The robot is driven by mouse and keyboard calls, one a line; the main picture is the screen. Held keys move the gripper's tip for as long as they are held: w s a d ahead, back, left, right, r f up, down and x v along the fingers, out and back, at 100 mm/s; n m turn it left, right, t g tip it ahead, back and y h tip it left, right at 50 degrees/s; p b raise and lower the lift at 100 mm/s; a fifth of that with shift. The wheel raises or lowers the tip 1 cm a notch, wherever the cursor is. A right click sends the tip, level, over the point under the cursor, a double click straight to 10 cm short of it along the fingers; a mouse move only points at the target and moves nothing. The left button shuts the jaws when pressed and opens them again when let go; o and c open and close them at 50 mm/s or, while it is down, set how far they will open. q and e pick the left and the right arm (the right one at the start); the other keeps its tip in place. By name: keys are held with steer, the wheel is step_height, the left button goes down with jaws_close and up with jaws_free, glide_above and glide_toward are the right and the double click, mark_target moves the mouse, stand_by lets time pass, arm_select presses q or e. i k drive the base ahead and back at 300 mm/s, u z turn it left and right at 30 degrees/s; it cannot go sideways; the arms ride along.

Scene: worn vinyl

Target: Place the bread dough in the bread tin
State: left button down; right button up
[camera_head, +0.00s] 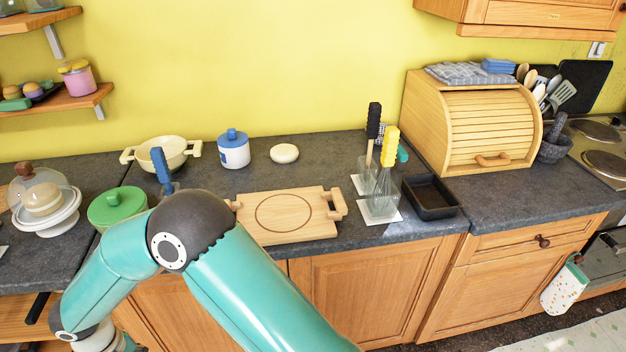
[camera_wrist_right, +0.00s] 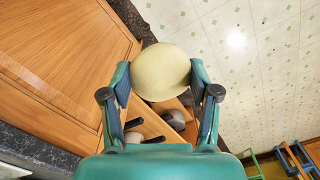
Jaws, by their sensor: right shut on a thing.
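The bread dough (camera_wrist_right: 161,70) is a pale, rounded lump. In the right wrist view my right gripper (camera_wrist_right: 160,82) is shut on it, with a finger against each side. The dough is held clear of the counter, in front of the wooden cabinet fronts and over the floor. In the head view my right arm crosses to the lower left; its gripper and the dough are out of that frame. The bread tin (camera_head: 416,206) is a dark rectangular pan, empty, near the counter's front edge right of centre. My left gripper is in neither view.
A wooden board (camera_head: 322,228), a blue-lidded pot (camera_head: 233,151) and a pale round item (camera_head: 284,153) are further left. A cake dome (camera_head: 40,196) stands far left.

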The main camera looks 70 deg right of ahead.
mark_target(432, 206)
steer(key=k, duration=1.25)
